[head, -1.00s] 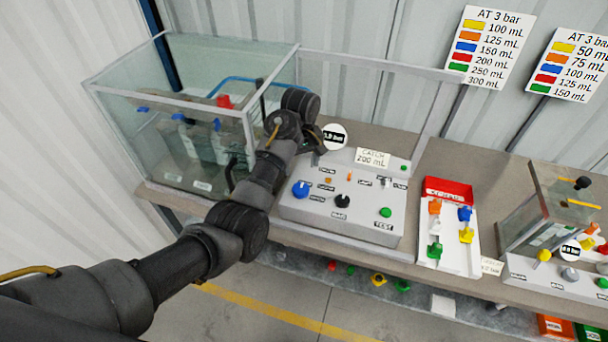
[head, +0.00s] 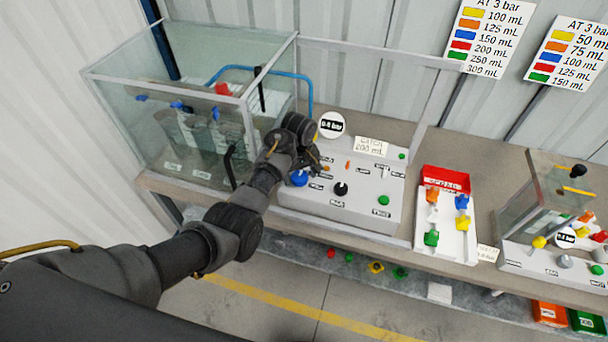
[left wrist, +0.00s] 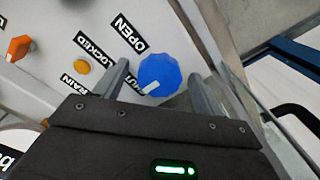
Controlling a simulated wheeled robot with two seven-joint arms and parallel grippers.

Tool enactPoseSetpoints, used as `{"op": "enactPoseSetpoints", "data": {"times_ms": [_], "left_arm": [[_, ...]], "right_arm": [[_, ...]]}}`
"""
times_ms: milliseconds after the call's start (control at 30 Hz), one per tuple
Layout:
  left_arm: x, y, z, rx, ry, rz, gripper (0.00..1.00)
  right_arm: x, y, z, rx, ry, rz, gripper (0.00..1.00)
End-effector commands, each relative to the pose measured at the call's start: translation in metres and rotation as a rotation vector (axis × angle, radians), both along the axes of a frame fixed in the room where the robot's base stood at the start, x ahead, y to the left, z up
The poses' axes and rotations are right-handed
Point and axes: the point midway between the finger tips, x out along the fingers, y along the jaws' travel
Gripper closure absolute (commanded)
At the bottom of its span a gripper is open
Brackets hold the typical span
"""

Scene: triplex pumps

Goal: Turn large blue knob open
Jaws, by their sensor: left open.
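The large blue knob (head: 299,179) is on the left of the grey control panel (head: 338,206), partly behind my left gripper (head: 313,164) in the head view. In the left wrist view the blue knob (left wrist: 158,70) shows whole, and its white pointer mark is at the SHUT label, which is partly hidden. The OPEN label (left wrist: 126,34) is beside it. My left gripper (left wrist: 160,72) is open, with one finger on each side of the knob in that view. I cannot tell whether the fingers touch it. My right gripper is not in view.
A glass tank (head: 190,100) stands left of the panel, its wall close to my left gripper. The panel also has a black knob (head: 341,189), a green button (head: 383,200) and a round gauge (head: 332,125). A tray of coloured valves (head: 446,222) is to the right.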

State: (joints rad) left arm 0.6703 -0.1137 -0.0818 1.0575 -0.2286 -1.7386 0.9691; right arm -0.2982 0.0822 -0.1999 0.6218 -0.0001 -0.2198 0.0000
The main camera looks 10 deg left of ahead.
Motion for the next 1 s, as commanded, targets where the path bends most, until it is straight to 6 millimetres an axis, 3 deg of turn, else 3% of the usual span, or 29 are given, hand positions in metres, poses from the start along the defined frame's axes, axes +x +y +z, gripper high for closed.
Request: {"op": "enactPoseSetpoints", "data": {"times_ms": [233, 567, 1000], "left_arm": [[-0.0002, 0.0005, -0.0008, 0.000, 0.000, 0.001, 0.30], [-0.0002, 0.0003, -0.0006, 0.000, 0.000, 0.000, 0.74], [-0.0004, 0.0006, -0.0004, 0.000, 0.001, -0.099, 0.75]], "right_arm": [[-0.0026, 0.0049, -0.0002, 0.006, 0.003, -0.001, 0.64], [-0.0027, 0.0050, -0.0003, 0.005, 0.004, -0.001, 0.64], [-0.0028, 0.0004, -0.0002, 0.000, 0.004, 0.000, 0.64]]}}
